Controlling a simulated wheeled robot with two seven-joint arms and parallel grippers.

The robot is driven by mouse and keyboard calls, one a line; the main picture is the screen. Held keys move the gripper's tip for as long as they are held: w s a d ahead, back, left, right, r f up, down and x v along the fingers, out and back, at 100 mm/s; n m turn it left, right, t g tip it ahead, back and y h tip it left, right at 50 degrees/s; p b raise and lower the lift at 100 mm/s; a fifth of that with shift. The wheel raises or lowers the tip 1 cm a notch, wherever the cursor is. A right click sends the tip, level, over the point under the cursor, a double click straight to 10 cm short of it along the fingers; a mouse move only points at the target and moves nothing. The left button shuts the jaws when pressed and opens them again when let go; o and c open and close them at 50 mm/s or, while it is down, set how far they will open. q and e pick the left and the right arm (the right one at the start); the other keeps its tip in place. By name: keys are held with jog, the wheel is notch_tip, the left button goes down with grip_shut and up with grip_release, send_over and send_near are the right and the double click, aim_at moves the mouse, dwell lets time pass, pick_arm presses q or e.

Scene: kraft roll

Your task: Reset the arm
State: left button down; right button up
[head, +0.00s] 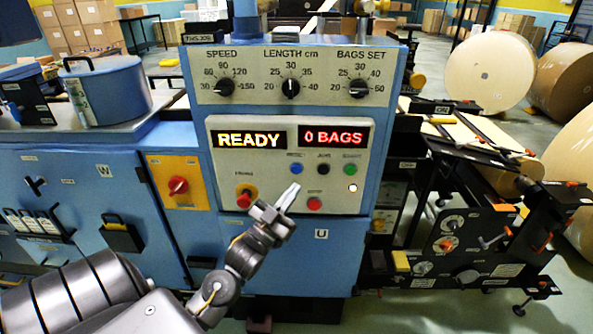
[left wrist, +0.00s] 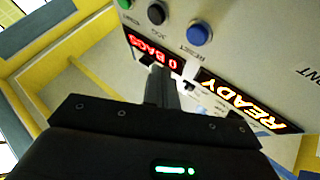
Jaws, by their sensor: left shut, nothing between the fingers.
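My left arm comes in from the lower left in the head view. My left gripper (head: 289,195) is shut and empty, in front of the lower part of the control panel (head: 225,165). In the head view its tip overlaps the panel left of the lower red button (head: 314,204). In the left wrist view the shut fingers (left wrist: 160,82) point at the panel; I cannot tell whether they touch it. The left display (head: 249,140) reads READY and the right display (head: 333,136) reads 0 BAGS. My right gripper is not in view.
Above are three dials: speed (head: 224,87), length (head: 290,87) and bags set (head: 358,88). A blue button (head: 296,169), a black button (head: 323,170) and a green button (head: 349,170) sit under the displays. A red rotary switch (head: 178,186) is on the left; paper rolls (head: 484,74) lie at right.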

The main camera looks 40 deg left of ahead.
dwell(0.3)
pick_arm(q)
notch_tip(320, 180, down, 24)
jog(key=w+a+n+g+y, duration=0.2)
jog(key=g, duration=0.5)
jog(key=s+d+f+g, duration=0.1)
jog(key=s+f+g, duration=0.15)
jog(key=f, duration=0.75)
jog(key=s+d+f+g, duration=0.15)
jog(key=s+f, duration=0.25)
jog(key=f, duration=0.5)
jog(key=s+d+f+g+h+b, duration=0.15)
jog(key=s+f+g, duration=0.25)
jog(key=s+f, duration=0.5)
jog(key=s+d+f+g, duration=0.3)
jog(key=s+f, duration=0.7)
jog(key=s+d+f+g, duration=0.2)
jog(key=s+d+f, duration=0.1)
jog(key=s, duration=0.6)
jog(key=s+d+f+m+g+b, duration=0.1)
jog(key=s+d+f+g, duration=0.1)
jog(key=s, duration=0.8)
notch_tip(320, 180, down, 2)
jog(key=shift+d+f+m+g, duration=0.15)
jog(key=shift+d+m+g, duration=0.15)
jog(key=shift+d, duration=0.3)
